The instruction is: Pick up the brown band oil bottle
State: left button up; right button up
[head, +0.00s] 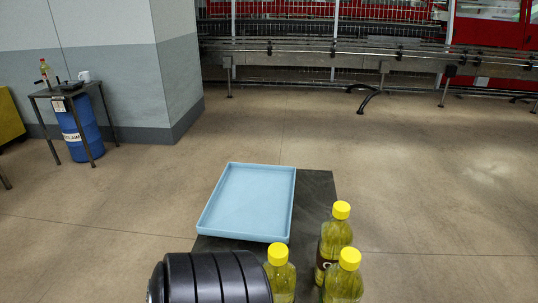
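Three bottles of yellow-green oil with yellow caps stand upright at the near right of the dark table (318,190). The rear bottle (336,233) shows part of a dark brown band with light lettering low on its side. The front right bottle (343,283) partly overlaps it. The left bottle (281,274) stands apart from the rear one. The lower parts of the two front bottles are cut off by the frame, so I cannot see any band on them. Neither of my grippers is in view.
A light blue shallow tray (288,205) lies empty on the table behind the bottles. A black ribbed rounded shape fills the bottom middle, left of the bottles. A side table with a blue drum (80,140) stands far left. The floor around is clear.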

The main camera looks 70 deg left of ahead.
aim_at(336, 232)
jog(key=j+u, duration=0.1)
jog(key=u, duration=0.3)
jog(key=i+u, duration=0.15)
jog(key=u, duration=0.3)
jog(key=i+j+u, duration=0.1)
jog(key=u, duration=0.3)
jog(key=i+u, duration=0.1)
jog(key=u, duration=0.35)
jog(key=k, duration=0.2)
jog(key=k+j+u, duration=0.1)
jog(key=k+u, duration=0.3)
